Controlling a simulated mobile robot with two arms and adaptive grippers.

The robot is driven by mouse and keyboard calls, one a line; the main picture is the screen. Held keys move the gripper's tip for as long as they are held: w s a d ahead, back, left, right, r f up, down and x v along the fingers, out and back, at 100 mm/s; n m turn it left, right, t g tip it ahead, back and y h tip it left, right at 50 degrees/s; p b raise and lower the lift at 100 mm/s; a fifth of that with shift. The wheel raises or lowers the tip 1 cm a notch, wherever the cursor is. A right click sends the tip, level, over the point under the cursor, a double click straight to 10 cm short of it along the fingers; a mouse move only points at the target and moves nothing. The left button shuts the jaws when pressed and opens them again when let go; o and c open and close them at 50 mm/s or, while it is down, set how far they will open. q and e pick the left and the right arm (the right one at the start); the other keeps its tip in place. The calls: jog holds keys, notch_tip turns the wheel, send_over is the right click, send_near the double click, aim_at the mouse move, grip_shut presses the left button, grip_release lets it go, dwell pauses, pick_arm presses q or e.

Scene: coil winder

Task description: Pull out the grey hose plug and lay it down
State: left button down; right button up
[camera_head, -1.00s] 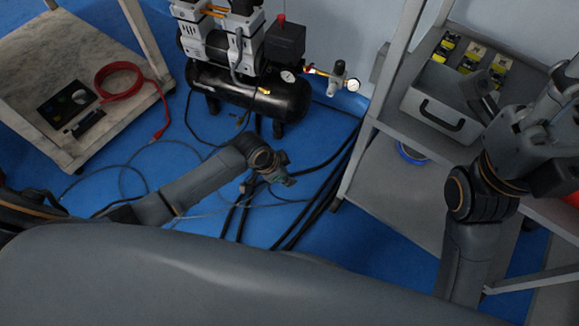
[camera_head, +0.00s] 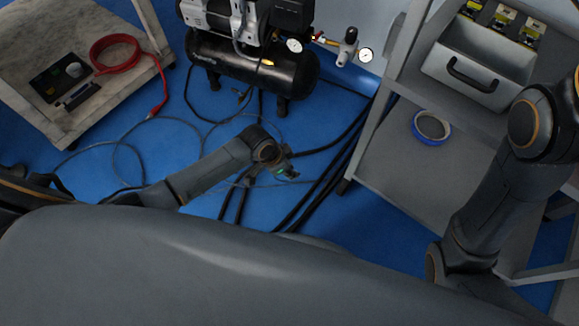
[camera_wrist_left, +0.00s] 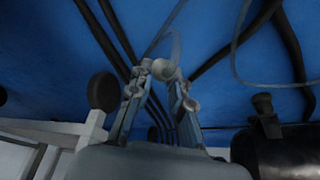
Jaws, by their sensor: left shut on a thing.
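My left gripper (camera_head: 285,173) is low over the blue floor, in front of the air compressor (camera_head: 252,68). In the left wrist view its two fingers (camera_wrist_left: 166,82) are closed on the grey hose plug (camera_wrist_left: 163,70), a small rounded grey piece at the fingertips. A thin grey hose (camera_wrist_left: 176,42) leads up from it. In the head view the plug is too small and covered to make out clearly. The held plug is apart from the compressor and its regulator (camera_head: 347,50). My right arm comes in at the right; its gripper is out of frame.
Thick black cables (camera_head: 322,190) run over the floor beside my left gripper. A grey shelf (camera_head: 388,170) at the right holds a blue tape roll (camera_head: 431,128) and a drawer box (camera_head: 470,78). A wooden cart (camera_head: 35,115) with a red hose (camera_head: 117,50) stands at left.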

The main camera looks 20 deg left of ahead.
pick_arm(q)
jog(key=shift+f, duration=0.1)
jog(key=c, duration=1.1)
grip_release()
jog(key=shift+c, duration=0.2)
jog(key=v, duration=1.2)
